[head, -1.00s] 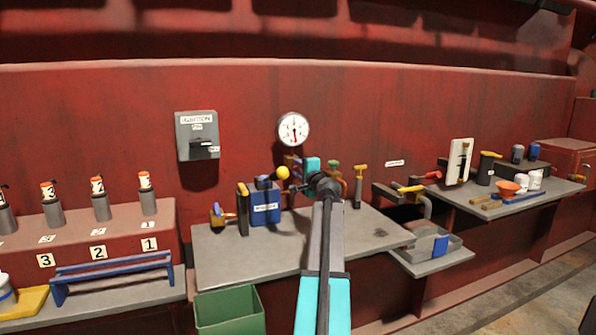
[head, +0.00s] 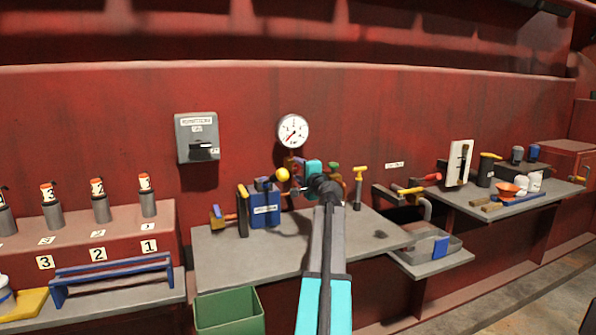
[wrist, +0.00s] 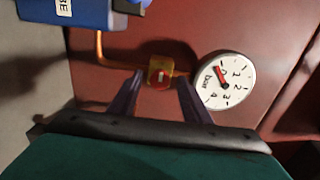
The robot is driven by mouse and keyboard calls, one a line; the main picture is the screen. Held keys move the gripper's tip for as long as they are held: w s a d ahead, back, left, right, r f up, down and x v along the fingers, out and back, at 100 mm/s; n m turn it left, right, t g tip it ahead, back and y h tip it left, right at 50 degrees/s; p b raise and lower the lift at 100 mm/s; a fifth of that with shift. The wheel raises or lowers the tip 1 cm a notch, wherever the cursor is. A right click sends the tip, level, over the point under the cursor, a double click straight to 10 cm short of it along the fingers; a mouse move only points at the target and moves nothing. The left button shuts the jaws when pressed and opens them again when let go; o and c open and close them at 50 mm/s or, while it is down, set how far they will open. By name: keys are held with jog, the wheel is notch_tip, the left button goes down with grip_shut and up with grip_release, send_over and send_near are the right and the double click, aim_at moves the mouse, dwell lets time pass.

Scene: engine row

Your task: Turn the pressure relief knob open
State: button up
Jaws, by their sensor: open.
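A small yellow-and-orange fitting (wrist: 152,69) with a red knob face bearing a white mark (wrist: 160,79) sits on a copper pipe in the wrist view. It looks like the relief knob. My gripper (wrist: 160,75) is open, one dark finger on each side of it in the picture. I cannot tell how far the fingertips are from it, and no contact shows. The round white gauge (wrist: 226,78) is just right of the fingers, its red needle near 0. In the head view the gauge (head: 293,131) hangs on the red wall above my arm, which hides the knob.
A blue box (head: 265,208) stands left of my arm on the grey bench (head: 245,250), near a yellow ball (head: 282,175). A yellow T-handle (head: 359,185) stands to the right. A green bin (head: 228,312) is below. The bench front is mostly clear.

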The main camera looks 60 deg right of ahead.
jog(key=v, duration=1.2)
jog(key=shift+s+a, duration=0.25)
dwell(0.5)
